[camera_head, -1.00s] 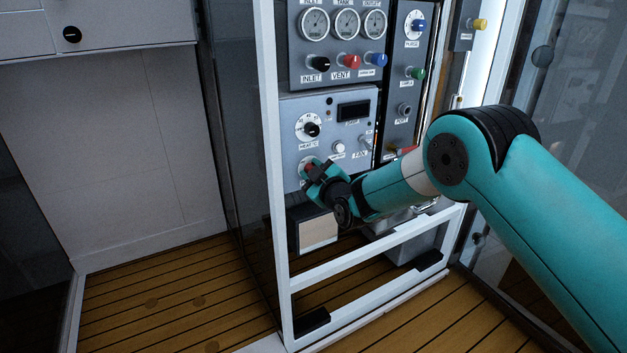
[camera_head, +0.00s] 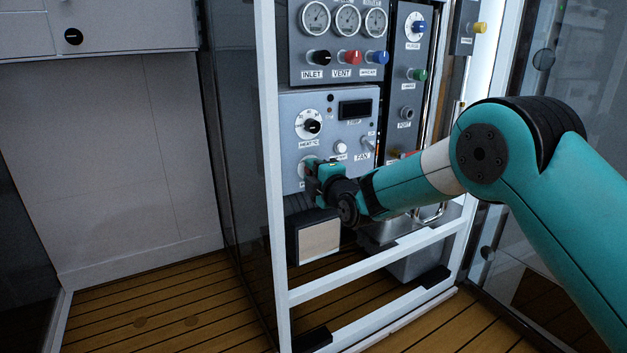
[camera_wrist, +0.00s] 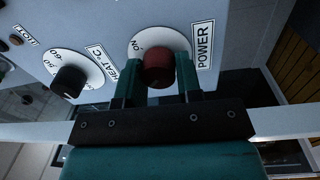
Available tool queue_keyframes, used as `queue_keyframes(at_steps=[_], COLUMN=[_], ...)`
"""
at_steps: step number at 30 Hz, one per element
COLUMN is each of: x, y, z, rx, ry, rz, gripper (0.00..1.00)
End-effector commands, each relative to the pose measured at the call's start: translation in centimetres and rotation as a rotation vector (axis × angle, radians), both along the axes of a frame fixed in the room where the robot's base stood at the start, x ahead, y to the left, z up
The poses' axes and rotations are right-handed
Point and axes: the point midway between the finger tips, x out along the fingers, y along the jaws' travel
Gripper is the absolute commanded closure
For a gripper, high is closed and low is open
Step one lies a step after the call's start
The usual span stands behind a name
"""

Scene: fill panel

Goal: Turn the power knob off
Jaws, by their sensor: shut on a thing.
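The power knob (camera_wrist: 158,68) is dark red on a white round dial, beside the POWER label (camera_wrist: 203,45) in the wrist view. My gripper (camera_wrist: 159,80) is shut on the knob, with one teal finger on each side of it. The fingers hide the lower part of the dial. In the head view my gripper (camera_head: 316,170) is at the lower left of the grey control panel (camera_head: 355,135) and covers the knob. Only the left edge of the white dial shows there.
The black heat knob (camera_head: 312,126) sits just above my gripper. A white button (camera_head: 340,147) and the fan switch (camera_head: 368,143) lie to the right. A white frame post (camera_head: 272,150) stands close on the left. A box (camera_head: 318,238) is below.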

Motion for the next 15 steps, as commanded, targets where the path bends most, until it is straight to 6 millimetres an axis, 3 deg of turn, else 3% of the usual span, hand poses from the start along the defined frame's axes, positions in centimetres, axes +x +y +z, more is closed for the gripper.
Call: queue_keyframes(at_steps=[15], x=[-0.05], y=[0.03], z=[-0.14], rx=[-0.064], ry=[-0.040], rz=[0.001], gripper=[0.91])
